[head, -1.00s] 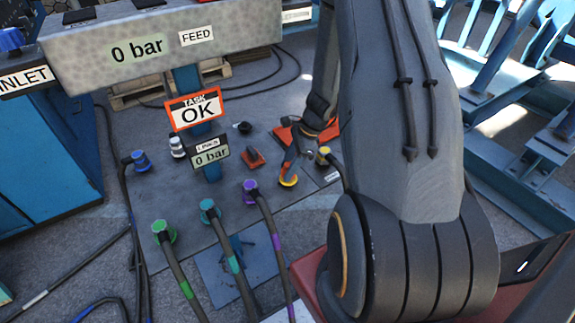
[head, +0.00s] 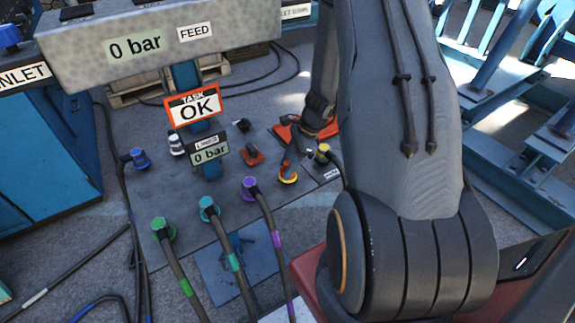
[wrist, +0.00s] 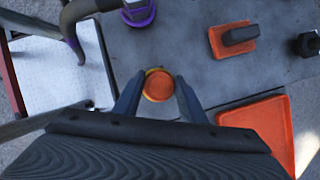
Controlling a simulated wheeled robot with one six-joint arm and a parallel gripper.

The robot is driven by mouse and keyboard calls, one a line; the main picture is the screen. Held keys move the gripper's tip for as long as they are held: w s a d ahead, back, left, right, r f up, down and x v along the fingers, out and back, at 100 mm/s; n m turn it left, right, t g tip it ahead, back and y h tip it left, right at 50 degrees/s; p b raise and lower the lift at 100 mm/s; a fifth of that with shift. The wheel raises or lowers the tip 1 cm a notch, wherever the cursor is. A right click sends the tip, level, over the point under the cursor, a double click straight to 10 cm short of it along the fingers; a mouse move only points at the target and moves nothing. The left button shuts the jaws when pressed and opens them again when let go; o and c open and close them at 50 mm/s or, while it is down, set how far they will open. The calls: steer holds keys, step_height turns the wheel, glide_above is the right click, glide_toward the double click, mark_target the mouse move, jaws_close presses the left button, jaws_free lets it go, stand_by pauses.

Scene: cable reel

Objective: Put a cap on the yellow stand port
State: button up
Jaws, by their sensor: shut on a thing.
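An orange cap (wrist: 158,86) sits between the two fingertips of my gripper (wrist: 158,77) in the wrist view, with a thin yellow rim showing around it. In the head view the cap and the yellow stand port (head: 287,179) show as one small orange and yellow spot on the floor plate, at the tip of my gripper (head: 288,168). My gripper is shut on the cap. The cap appears to be on or right over the yellow port; I cannot tell how firmly it is seated.
A yellow hose end (head: 323,150) stands close to the right. Purple (head: 249,185), teal (head: 207,205) and green (head: 161,228) hose ends stand to the left. An orange tray (wrist: 266,127) and a red block with a black handle (head: 251,155) lie nearby. A sign (head: 193,107) reads "TASK OK".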

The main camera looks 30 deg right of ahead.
steer(key=o, duration=1.2)
steer(key=shift+o, duration=0.2)
steer(key=v, duration=0.7)
steer(key=shift+r, duration=0.35)
